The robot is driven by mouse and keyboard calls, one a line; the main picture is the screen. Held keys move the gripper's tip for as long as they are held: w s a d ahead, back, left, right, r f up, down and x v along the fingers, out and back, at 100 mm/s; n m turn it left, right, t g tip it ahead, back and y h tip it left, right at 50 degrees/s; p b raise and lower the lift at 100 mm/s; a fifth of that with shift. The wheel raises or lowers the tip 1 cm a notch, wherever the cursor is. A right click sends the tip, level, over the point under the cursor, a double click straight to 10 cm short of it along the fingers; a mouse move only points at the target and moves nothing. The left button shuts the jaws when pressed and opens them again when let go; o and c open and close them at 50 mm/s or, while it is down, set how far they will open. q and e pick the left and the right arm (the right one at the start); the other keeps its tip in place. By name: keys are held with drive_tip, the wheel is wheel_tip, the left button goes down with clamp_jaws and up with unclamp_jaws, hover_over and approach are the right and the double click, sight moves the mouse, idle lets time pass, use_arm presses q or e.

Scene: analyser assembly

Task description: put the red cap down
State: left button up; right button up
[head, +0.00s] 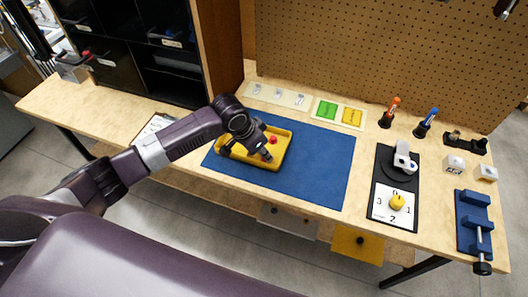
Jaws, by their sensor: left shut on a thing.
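My left gripper (265,154) reaches down over the yellow tray (287,153) on the blue mat (325,165). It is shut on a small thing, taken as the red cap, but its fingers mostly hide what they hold. A small red piece (273,140) shows just beyond the fingers, over the tray. I cannot tell whether this is the held cap or another part in the tray. My right gripper is not in view.
Green (327,109) and yellow (352,116) pieces lie behind the mat. To the right stand an orange-handled tool (391,110), a blue-handled tool (427,122), a black board with a yellow knob (397,202) and a blue vise (474,222). The mat's right half is clear.

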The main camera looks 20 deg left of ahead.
use_arm(q)
drive_tip(key=shift+f, duration=0.1)
drive_tip(key=o, duration=0.4)
drive_tip(key=v, duration=1.2)
